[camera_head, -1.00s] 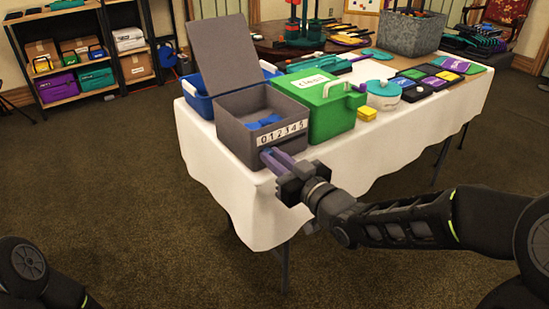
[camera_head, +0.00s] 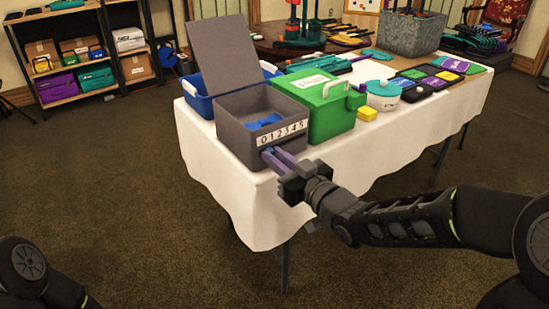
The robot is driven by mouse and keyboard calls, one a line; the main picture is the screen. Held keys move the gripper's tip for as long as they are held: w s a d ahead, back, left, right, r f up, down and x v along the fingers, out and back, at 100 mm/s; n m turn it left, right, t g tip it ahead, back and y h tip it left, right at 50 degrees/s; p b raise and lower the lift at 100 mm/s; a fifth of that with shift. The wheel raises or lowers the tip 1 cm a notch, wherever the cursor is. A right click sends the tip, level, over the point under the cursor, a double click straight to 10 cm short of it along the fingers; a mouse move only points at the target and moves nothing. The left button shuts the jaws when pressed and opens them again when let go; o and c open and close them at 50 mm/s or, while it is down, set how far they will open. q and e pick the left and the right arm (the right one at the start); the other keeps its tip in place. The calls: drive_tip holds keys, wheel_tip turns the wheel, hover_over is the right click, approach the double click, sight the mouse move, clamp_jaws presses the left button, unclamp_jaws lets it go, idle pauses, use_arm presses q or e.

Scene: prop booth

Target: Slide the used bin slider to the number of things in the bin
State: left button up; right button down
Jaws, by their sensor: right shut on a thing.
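The grey used bin (camera_head: 232,133) stands at the near left corner of the white-clothed table with its lid (camera_head: 222,53) up. Some blue things (camera_head: 263,122) lie inside; the front wall partly hides them, so I cannot count them surely. A white strip with the numbers 0 to 5 (camera_head: 282,132) runs along the top of the bin's front. My right gripper (camera_head: 270,156) is at the bin's front, below the left part of the strip, shut on the slider. The fingers mostly hide the slider, so its exact number is unclear. My left gripper is out of view.
A green box labelled clean (camera_head: 328,118) stands right beside the bin, with a blue container (camera_head: 197,103) behind it. A teal-lidded white pot (camera_head: 383,97) and a yellow block (camera_head: 367,114) are further right. Open carpet lies in front of the table.

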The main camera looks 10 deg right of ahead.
drive_tip(key=d, duration=0.1)
drive_tip(key=w+d, duration=0.1)
drive_tip(key=d, duration=0.1)
drive_tip(key=shift+w+d, duration=0.25)
drive_tip(key=shift+d, duration=0.1)
drive_tip(key=c, duration=1.4)
unclamp_jaws()
drive_tip(key=shift+o, duration=0.2)
drive_tip(key=shift+s, duration=0.1)
drive_tip(key=p, duration=0.1)
approach(279, 143)
drive_tip(key=s, duration=0.2)
drive_tip(key=shift+w+d+f, duration=0.15)
drive_tip(key=shift+d+f, duration=0.05)
drive_tip(key=shift+d, duration=0.15)
